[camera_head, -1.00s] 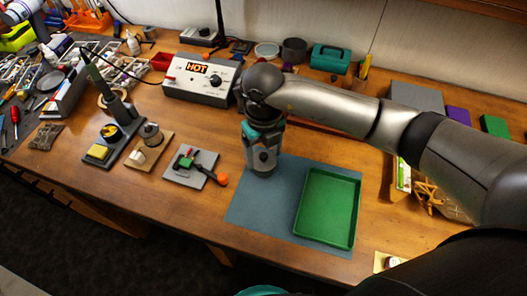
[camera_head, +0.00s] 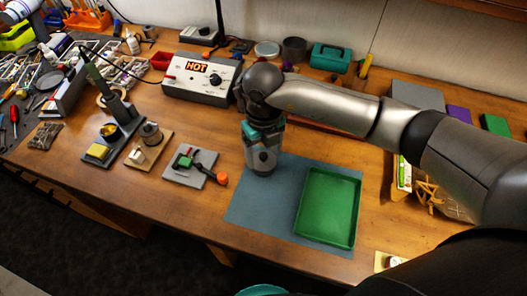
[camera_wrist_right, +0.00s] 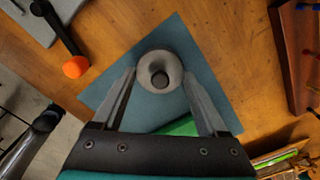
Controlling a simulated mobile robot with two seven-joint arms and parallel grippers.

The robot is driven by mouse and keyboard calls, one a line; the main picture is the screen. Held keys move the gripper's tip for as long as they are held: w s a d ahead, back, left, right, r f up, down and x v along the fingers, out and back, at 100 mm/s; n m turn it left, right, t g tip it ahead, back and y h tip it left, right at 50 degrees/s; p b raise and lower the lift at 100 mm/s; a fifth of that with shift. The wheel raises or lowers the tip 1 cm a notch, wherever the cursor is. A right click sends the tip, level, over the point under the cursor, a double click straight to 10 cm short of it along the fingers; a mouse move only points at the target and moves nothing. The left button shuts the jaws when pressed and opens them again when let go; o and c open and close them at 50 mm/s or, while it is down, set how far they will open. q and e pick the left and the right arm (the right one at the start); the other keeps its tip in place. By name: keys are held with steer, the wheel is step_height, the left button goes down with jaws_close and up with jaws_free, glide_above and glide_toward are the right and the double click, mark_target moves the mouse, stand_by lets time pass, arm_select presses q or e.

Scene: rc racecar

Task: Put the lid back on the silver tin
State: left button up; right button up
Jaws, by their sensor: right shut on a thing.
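The silver tin (camera_head: 263,168) stands upright at the left corner of the blue-grey mat, under my right gripper (camera_head: 263,150). From above, in the right wrist view, the round grey lid (camera_wrist_right: 160,60) with its dark knob shows between the two fingers of my right gripper (camera_wrist_right: 160,78). The gripper is shut on the lid, which is level and lined up over the tin. The lid hides the tin's opening, and I cannot tell whether the lid is fully seated. My left gripper is not in view.
A green tray (camera_head: 328,207) lies on the mat (camera_head: 248,205) to the right. A grey board (camera_head: 178,176) with an orange-ended tool is at the left. The HOT station (camera_head: 200,80) stands behind.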

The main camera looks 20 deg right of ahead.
steer(key=o, duration=1.2)
steer(key=shift+r+p, duration=2.75)
steer(key=shift+r, duration=0.8)
jaws_close()
